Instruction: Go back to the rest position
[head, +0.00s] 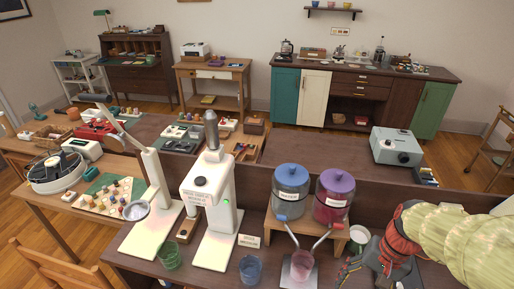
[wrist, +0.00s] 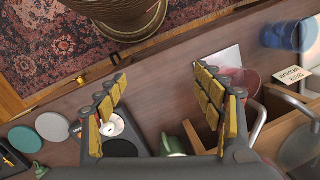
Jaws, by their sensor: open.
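My gripper (head: 365,268) is low at the right of the head view, over the near dark counter (head: 130,262). Its two fingers are spread apart in the wrist view (wrist: 163,105), with nothing held between them. In the wrist view, a dark pad with a white round item (wrist: 113,125) shows by the left finger. A green vessel (wrist: 172,146) stands beyond the gap between the fingers. A pink glass (wrist: 240,78) shows behind the right finger, and also in the head view (head: 302,266), left of my gripper.
Jars with a blue lid (head: 290,178) and a purple lid (head: 336,182) stand on a wooden stand (head: 273,228). A blue glass (head: 251,268), a green glass (head: 170,257) and tall white machines (head: 216,205) stand further left. A woven basket (wrist: 118,14) lies beyond the counter edge.

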